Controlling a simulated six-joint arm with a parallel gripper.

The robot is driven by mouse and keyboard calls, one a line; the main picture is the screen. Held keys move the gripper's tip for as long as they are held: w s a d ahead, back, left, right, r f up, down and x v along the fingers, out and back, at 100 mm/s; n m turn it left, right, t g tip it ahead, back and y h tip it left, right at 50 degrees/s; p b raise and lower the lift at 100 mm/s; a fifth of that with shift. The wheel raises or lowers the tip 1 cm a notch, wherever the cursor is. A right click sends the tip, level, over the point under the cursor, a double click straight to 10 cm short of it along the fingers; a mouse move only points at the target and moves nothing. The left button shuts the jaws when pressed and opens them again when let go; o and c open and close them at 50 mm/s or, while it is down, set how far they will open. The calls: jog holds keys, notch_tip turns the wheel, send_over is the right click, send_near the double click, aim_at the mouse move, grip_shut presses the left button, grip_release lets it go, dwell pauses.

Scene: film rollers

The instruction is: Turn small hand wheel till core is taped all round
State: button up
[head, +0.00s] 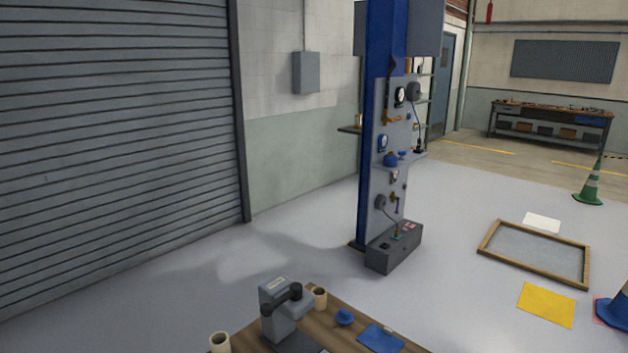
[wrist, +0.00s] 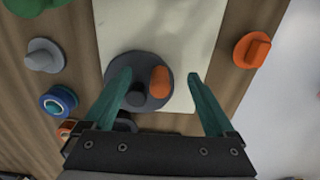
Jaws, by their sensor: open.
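My gripper (wrist: 159,75) shows in the wrist view with its two teal fingers spread apart and nothing clamped between them. Between and below the fingers is a round dark grey wheel (wrist: 122,67) with an orange knob (wrist: 160,80) on its right side and a dark hub; it may be the small hand wheel. The left finger overlaps the wheel's edge in the picture; I cannot tell whether it touches. The right finger stands clear of the wheel. I cannot make out a core or tape for certain. In the head view I cannot pick out my gripper.
In the wrist view a pale board (wrist: 185,25) lies on the wooden top. An orange knob-like piece (wrist: 252,50) is at right, a grey one (wrist: 43,56) and a blue ring (wrist: 58,102) at left. In the head view a blue column (head: 377,130) stands beyond the wooden table (head: 247,343).

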jog(key=shift+o, duration=0.3)
jog(key=shift+r, duration=3.5)
jog(key=w+a+r+n, duration=0.3)
jog(key=a, duration=0.4)
jog(key=w+a+r+n, duration=0.3)
jog(key=a+r, duration=0.1)
jog(key=a, duration=0.4)
jog(key=w+a+r+n, duration=0.3)
jog(key=a, duration=0.4)
jog(key=s+a+r+n+y, duration=0.1)
jog(key=s+a+n, duration=0.15)
jog(key=a, duration=0.55)
jog(key=s+a+r+n, duration=0.1)
jog(key=s+a+n, duration=0.1)
jog(key=a+n, duration=0.35)
jog(key=s+a+f+n, duration=0.1)
jog(key=s+a+n, duration=0.3)
jog(key=s+a, duration=0.5)
jog(key=shift+s+a+f+n+y, duration=0.2)
jog(key=shift+a+f+n+y, duration=0.15)
jog(key=shift+a, duration=0.55)
